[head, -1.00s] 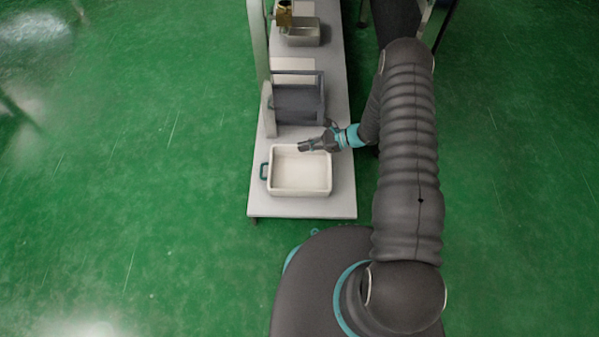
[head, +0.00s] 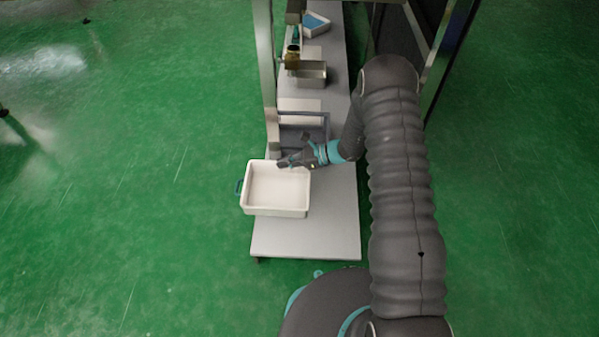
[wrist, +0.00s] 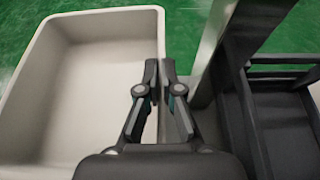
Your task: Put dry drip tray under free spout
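The white drip tray (head: 277,211) is empty, with a dry-looking inside and a teal handle on its left. In the head view it overhangs the bench's left edge and looks raised. My gripper (head: 284,164) is at its far right corner. In the wrist view my gripper (wrist: 159,68) has its fingers close together on either side of the tray wall (wrist: 70,50), pinching it. A brass spout (head: 291,58) stands over a metal tray (head: 312,74). Farther back is another dark spout (head: 295,17) beside a tray with blue content (head: 315,26).
A long narrow grey bench (head: 310,240) runs away from me, bare at its near end. A tall pale post (head: 265,60) lines the left edge.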

